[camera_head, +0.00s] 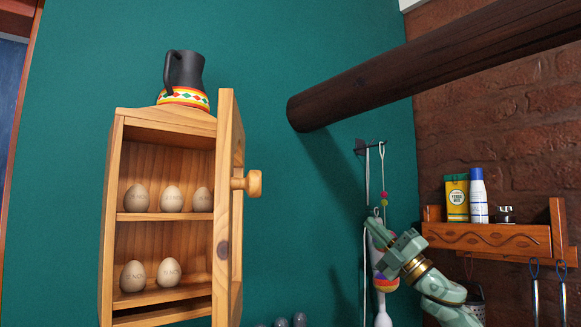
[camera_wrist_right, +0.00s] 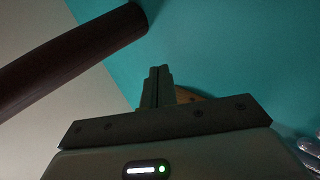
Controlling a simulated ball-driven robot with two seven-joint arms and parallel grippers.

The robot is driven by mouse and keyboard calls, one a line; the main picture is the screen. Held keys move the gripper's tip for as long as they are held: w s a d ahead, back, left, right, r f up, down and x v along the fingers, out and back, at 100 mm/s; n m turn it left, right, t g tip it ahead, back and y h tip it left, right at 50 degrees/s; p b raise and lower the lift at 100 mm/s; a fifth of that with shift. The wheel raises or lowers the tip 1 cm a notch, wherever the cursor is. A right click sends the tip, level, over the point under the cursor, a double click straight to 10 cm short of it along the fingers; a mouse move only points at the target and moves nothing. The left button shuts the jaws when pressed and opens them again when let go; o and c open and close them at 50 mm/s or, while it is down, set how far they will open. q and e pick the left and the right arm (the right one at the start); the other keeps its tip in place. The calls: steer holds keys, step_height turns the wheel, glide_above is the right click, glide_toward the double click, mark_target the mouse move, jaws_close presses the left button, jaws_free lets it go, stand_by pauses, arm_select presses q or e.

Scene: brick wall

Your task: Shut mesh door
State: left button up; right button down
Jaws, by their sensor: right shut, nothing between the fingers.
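The small wooden cabinet (camera_head: 112,215) on the teal wall stands open at the left of the head view. Its door (camera_head: 225,200) is hinged on the right and swung outward, seen nearly edge-on, so its mesh is hardly visible. A round wooden knob (camera_head: 248,183) sticks out from the door to the right. My right gripper (camera_head: 374,232) is well to the right of the knob, apart from the door. Its fingers are shut and empty, also in the wrist view (camera_wrist_right: 158,80). A bit of wood (camera_wrist_right: 184,97) shows behind them there. My left gripper is out of view.
Several eggs (camera_head: 171,199) sit on the cabinet shelves. A dark jug (camera_head: 184,72) stands on top. A thick dark beam (camera_head: 430,65) juts above my right arm. A wooden shelf (camera_head: 485,238) with bottles and hanging utensils (camera_head: 382,165) are at right. Space between knob and gripper looks clear.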

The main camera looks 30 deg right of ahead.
steer(key=s+a+r+n+g+y, duration=0.4)
steer(key=s+a+r+n+y, duration=0.1)
steer(key=s+r+n+y, duration=0.4)
steer(key=s+a+r+n+g+y+p, duration=0.1)
steer(key=s+a+r+n+g+y, duration=0.3)
steer(key=s+a+n+g, duration=0.75)
steer(key=s+a+f+n+h, duration=0.3)
steer(key=a+n+h, duration=0.1)
steer(key=a, duration=0.1)
steer(key=f+p+x, duration=0.3)
steer(key=p+x, duration=0.3)
steer(key=x, duration=0.8)
steer(key=shift+a+g+p, duration=0.25)
steer(key=shift+g+p, duration=0.1)
steer(key=shift+g, duration=0.1)
steer(key=shift+w+n, duration=0.15)
steer(key=shift+n, duration=0.1)
steer(key=shift+h, duration=0.3)
